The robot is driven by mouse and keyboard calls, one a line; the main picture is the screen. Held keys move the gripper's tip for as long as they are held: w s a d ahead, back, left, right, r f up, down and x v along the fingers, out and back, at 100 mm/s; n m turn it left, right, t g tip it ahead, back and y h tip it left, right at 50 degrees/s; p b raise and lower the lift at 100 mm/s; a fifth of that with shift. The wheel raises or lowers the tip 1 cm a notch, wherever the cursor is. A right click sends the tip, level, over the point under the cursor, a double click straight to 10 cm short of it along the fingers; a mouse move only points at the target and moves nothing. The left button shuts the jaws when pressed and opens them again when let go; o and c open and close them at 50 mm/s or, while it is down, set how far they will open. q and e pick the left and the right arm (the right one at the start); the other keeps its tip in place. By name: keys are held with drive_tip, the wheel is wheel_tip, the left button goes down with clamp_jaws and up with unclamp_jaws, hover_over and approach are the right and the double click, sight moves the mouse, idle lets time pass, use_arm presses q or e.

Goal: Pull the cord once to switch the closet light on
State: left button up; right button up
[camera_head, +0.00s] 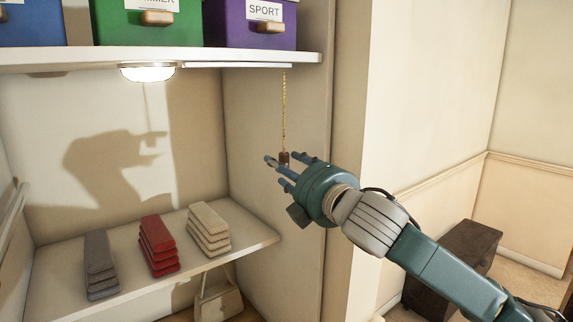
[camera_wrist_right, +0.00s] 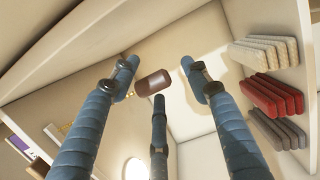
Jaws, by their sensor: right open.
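A thin gold bead cord (camera_head: 284,110) hangs from the underside of the upper shelf. A small brown pull handle (camera_head: 284,156) is at its lower end. The closet light (camera_head: 147,73), a round dome under the shelf, looks bright white. My right gripper (camera_head: 281,168) is open at the handle, coming from the lower right. In the right wrist view the brown handle (camera_wrist_right: 153,83) shows between the spread fingers of my right gripper (camera_wrist_right: 160,90), and I see no clear grip on it. My left gripper is not in view.
The upper shelf (camera_head: 230,59) bears blue, green and purple (camera_head: 240,32) boxes. The lower shelf (camera_head: 190,255) holds grey, red (camera_head: 158,243) and beige folded stacks. A bag (camera_head: 218,303) hangs below. A dark cabinet (camera_head: 465,250) stands at right.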

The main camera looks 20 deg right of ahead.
drive_tip(key=s+d, duration=0.1)
drive_tip(key=s, duration=0.6)
drive_tip(key=shift+d, duration=0.1)
